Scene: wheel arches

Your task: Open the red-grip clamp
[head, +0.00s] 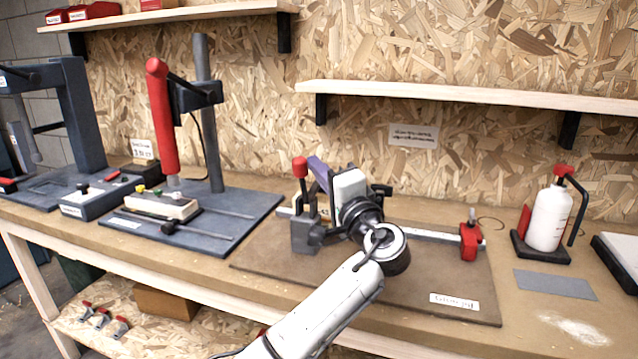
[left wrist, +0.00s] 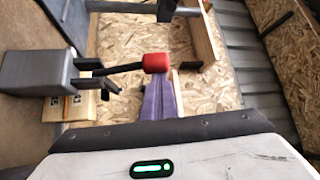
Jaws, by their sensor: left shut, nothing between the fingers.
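The red-grip clamp's grip (head: 300,167) stands upright above its grey body (head: 305,236) on a brown board. In the left wrist view the red grip (left wrist: 156,63) sits on a dark lever from the grey block (left wrist: 35,85). My left gripper (head: 316,168) has purple fingers, shut and empty, just right of the grip. In the left wrist view the fingers (left wrist: 158,92) end right at the grip; I cannot tell whether they touch it. My wrist hides part of the clamp's right side. My right gripper is not in view.
A metal bar with a red end piece (head: 470,240) runs right from the clamp. A press with a red handle (head: 162,115) stands left. A white bottle (head: 548,217) stands right. A wooden shelf (head: 470,95) overhangs behind. The board's front right (head: 400,285) is mostly clear.

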